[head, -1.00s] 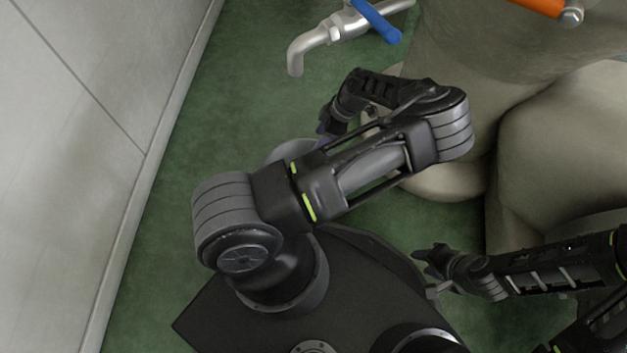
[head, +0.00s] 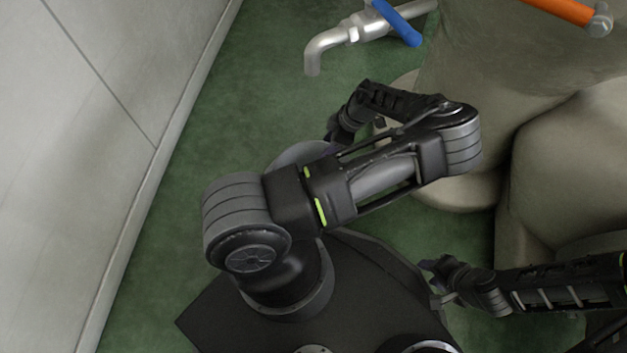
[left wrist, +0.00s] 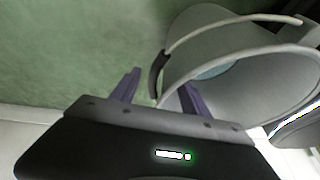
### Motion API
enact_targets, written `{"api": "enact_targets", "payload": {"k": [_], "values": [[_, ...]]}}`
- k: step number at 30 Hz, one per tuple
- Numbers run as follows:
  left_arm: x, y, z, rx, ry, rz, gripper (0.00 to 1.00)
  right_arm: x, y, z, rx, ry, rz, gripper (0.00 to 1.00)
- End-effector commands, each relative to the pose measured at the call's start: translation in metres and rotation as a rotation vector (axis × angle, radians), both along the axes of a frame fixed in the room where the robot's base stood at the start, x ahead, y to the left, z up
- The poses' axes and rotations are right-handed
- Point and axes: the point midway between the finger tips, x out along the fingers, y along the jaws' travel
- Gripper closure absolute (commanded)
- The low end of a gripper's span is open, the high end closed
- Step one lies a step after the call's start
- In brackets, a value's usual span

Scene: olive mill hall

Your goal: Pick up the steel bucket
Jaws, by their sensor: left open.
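The steel bucket (left wrist: 235,75) is pale grey and fills the right of the left wrist view, its mouth facing the camera. Its wire handle has a black grip (left wrist: 157,72), which appears between the two purple fingers of my left gripper (left wrist: 158,92). The gripper is open; I cannot tell whether a finger touches the handle or rim. In the head view only a pale part of the bucket (head: 298,154) shows, the rest hidden behind my left arm. My left gripper (head: 332,133) is beside it, mostly hidden. My right gripper (head: 433,282) is at the lower right, away from the bucket.
A steel tap (head: 335,42) with a blue lever juts out above the bucket in the head view. Large stone-coloured rounded bodies (head: 560,150) stand at the right, with an orange handle (head: 560,8) above. A pale wall (head: 100,130) runs along the left. Green floor (head: 240,110) is clear between.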

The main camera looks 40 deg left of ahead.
Motion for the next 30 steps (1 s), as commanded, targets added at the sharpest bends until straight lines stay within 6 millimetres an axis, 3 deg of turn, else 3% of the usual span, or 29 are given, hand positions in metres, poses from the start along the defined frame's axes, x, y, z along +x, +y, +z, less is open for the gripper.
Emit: {"api": "enact_targets", "payload": {"k": [5,9,30], "values": [[-0.008,0.01,-0.028,0.003,0.003,0.001,0.46,0.002,0.0,-0.021,-0.001,-0.006,-0.003,0.61],[-0.012,0.015,-0.042,0.002,0.001,0.001,0.46,0.004,0.0,-0.027,-0.002,-0.01,-0.005,0.61],[-0.013,0.016,-0.043,0.0,0.0,0.0,0.49,0.004,0.0,-0.026,-0.001,-0.011,-0.006,0.61]]}}
